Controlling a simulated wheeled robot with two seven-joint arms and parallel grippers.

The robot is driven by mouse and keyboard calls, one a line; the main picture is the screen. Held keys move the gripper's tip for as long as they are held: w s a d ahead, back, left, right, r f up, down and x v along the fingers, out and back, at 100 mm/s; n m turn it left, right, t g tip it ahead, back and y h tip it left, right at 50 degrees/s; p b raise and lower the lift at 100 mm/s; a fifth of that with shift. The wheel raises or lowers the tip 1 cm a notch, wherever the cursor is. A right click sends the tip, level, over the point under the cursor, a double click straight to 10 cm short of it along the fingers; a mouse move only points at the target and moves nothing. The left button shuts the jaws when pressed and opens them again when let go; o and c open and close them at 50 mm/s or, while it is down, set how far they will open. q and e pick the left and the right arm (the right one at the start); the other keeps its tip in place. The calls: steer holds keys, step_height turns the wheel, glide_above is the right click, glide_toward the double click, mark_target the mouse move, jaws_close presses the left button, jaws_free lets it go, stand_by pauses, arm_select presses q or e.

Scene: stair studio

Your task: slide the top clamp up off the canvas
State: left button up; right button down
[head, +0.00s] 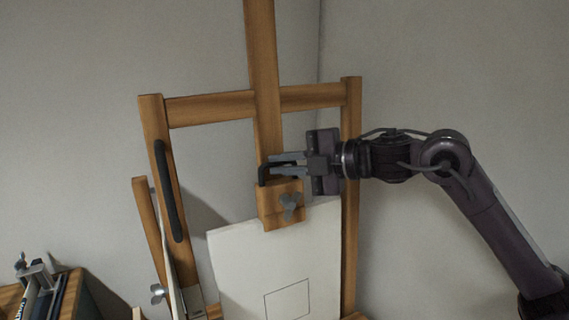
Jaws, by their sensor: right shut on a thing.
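The top clamp (269,212) is a wooden block with a grey wing knob (290,206) on its front and a black handle (264,174) on top. It sits on the easel's central mast (263,80), at the top edge of the canvas (240,265). The canvas is white with a thin square outline drawn on it. My right gripper (282,166) comes in from the right, its fingers level and shut on the black handle. The fingers hide part of the handle. My left gripper is not in view.
The wooden easel frame has a crossbar (210,107) and side posts, with a long black handle (169,190) on the left post. A small table (70,295) with items stands at the lower left. The mast above the clamp is clear.

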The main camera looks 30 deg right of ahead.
steer(key=r+p, duration=0.3)
steer(key=w+r+p, duration=0.1)
steer(key=r+p, duration=0.2)
steer(key=r, duration=0.1)
steer(key=r+p, duration=0.3)
steer(key=r, duration=0.1)
steer(key=shift+w+d+r, duration=0.1)
steer(key=shift+w+r, duration=0.05)
steer(key=shift+w, duration=0.15)
steer(key=c, duration=1.5)
jaws_free()
steer(key=shift+f, duration=0.2)
